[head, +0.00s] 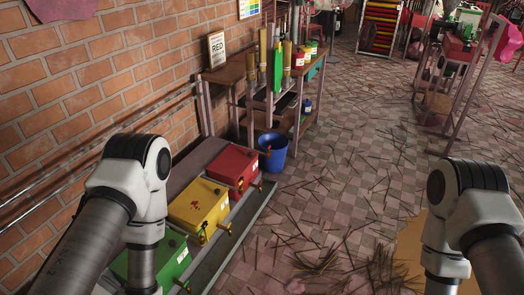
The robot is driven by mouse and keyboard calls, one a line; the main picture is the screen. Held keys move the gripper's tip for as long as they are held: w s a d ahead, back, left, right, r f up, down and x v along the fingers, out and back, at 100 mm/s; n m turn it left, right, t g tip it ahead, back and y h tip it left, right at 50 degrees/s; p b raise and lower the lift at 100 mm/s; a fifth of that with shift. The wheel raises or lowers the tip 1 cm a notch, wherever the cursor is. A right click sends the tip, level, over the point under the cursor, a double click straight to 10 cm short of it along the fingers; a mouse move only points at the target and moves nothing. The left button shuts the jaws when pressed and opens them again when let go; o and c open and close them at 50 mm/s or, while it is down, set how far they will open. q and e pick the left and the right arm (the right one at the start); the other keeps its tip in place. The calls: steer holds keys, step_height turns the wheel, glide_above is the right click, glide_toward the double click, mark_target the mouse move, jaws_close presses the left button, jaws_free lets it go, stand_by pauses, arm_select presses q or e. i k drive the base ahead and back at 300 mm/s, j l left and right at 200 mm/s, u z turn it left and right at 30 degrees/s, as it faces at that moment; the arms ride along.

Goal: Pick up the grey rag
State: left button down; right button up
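I cannot make out a grey rag anywhere in the head view. My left arm comes in from the lower left and bends down out of the bottom edge, so its gripper is out of frame. My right arm comes in from the lower right and also bends down out of frame, so its gripper is not seen either.
Red (233,166), yellow (198,205) and green (160,262) boxes stand in a row along the brick wall (60,120). A blue bucket (272,155) stands beyond them by a workbench (228,73). The tiled floor (340,190) has scattered sticks (322,262).

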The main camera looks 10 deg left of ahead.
mark_target(290, 132)
steer(key=i+l+z, duration=0.35)
steer(key=i, duration=0.75)
steer(key=i+l+z, duration=0.1)
steer(key=i+z, duration=0.25)
steer(key=i, duration=0.8)
steer(key=i+u, duration=0.1)
steer(key=i, duration=0.4)
steer(key=i+l+u, duration=0.1)
steer(key=i, duration=0.4)
steer(key=i+l+u, duration=0.1)
steer(key=i, duration=0.35)
steer(key=i+l+u, duration=0.1)
steer(key=i, duration=0.4)
steer(key=i+l+u, duration=0.1)
steer(key=i+l, duration=0.2)
steer(key=i, duration=0.2)
steer(key=i+l+u, duration=0.25)
steer(key=i+u, duration=0.15)
steer(key=i+l+u, duration=0.85)
steer(key=l+u, duration=0.25)
steer(key=l, duration=0.15)
